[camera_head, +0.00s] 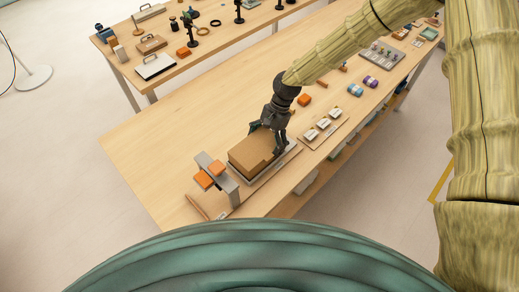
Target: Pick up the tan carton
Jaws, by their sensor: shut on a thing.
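The tan carton (251,153) is a brown box near the front edge of the near wooden table. It sits on or just above a flat grey tray (292,151); I cannot tell whether there is a gap. My gripper (268,138) is black and points down at the carton's far right end. Its jaws are shut on the carton there, with one finger at the back and one at the right side. Part of the carton's right end is hidden by the fingers.
A grey stand with orange blocks (204,180) is close to the carton's left. A board with white items (323,124) lies to the right. The table's left part (160,135) is bare. A second table (180,62) with several props stands behind.

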